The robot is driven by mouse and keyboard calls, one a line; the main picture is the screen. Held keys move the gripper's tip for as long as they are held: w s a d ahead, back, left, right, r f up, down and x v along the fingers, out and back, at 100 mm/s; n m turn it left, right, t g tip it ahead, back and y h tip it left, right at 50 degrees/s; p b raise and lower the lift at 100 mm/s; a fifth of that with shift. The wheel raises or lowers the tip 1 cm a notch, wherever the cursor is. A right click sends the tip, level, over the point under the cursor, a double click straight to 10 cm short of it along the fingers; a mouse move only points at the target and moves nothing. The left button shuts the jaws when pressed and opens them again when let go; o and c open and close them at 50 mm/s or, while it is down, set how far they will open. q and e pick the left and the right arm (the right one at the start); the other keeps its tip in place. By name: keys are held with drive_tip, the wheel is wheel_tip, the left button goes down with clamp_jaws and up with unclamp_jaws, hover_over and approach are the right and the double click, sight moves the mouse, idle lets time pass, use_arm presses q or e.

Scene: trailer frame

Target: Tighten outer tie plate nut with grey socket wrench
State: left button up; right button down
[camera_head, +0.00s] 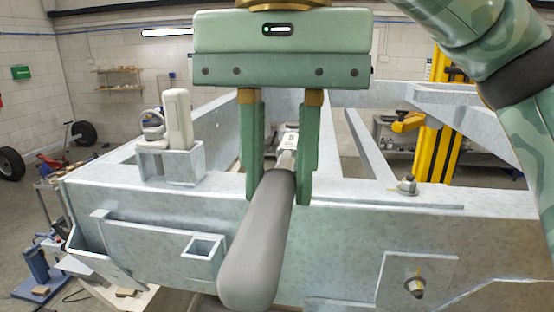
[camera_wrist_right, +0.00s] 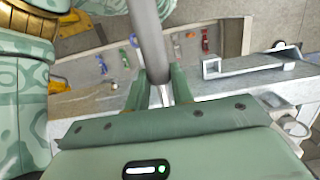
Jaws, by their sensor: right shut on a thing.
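My right gripper (camera_head: 278,190) is shut on the grey socket wrench (camera_head: 258,235), whose thick handle points toward me and down in front of the frame's front beam. The shiny shank runs back between the fingers; its far end is small and partly hidden. The wrist view shows the right gripper (camera_wrist_right: 160,90) around the same wrench (camera_wrist_right: 147,35). One nut (camera_head: 415,287) sits on a square plate on the beam's front face. Another nut (camera_head: 406,185) stands on a flat plate (camera_head: 380,202) on top of the beam. Both are right of the wrench, apart from it. My left gripper is out of view.
The pale trailer frame (camera_head: 150,215) spans the view. A bracket holder (camera_head: 170,165) with upright tools stands on its left top. A yellow post (camera_head: 437,150) stands behind on the right. The wrist view shows a board with several small coloured items (camera_wrist_right: 205,40).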

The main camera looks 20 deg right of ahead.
drive_tip(key=shift+d, duration=0.2)
drive_tip(key=shift+f, duration=0.3)
drive_tip(key=shift+f+b, duration=0.3)
drive_tip(key=shift+f, duration=0.4)
drive_tip(key=shift+a, duration=0.1)
idle(0.4)
drive_tip(key=shift+w+a+r+p, duration=0.1)
drive_tip(key=shift+a+p, duration=0.1)
drive_tip(key=shift+p, duration=0.1)
drive_tip(key=shift+w+a+m, duration=0.45)
drive_tip(key=shift+a+m, duration=0.1)
drive_tip(key=shift+m, duration=0.25)
drive_tip(key=shift+w+a+m, duration=0.65)
drive_tip(key=shift+m, duration=0.25)
